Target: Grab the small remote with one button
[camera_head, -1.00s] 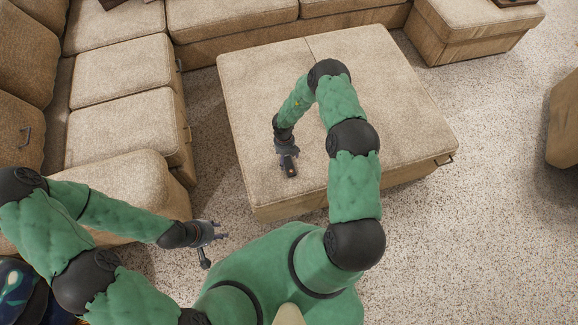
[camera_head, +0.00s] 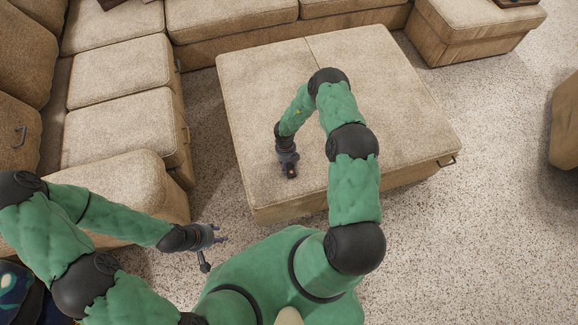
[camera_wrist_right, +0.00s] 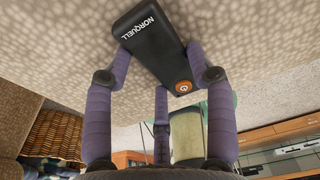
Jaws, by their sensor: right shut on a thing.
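The small remote (camera_wrist_right: 155,42) is black, with a white "NORQUELL" label and one orange button. In the right wrist view it lies between the purple fingers of my right gripper (camera_wrist_right: 160,75), which is shut on it. In the head view my right gripper (camera_head: 289,172) is over the near left part of the beige ottoman (camera_head: 405,95), and the remote shows there only as a small dark shape at the fingertips. I cannot tell whether the remote still touches the ottoman. My left gripper (camera_head: 213,236) is above the floor, away from the ottoman, and its fingers are too small to read.
A beige sectional sofa (camera_head: 120,75) runs along the left and back. Another upholstered seat (camera_head: 480,30) stands at the back right. Speckled carpet (camera_head: 480,200) is open to the right of the ottoman. The ottoman top around my right gripper looks clear.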

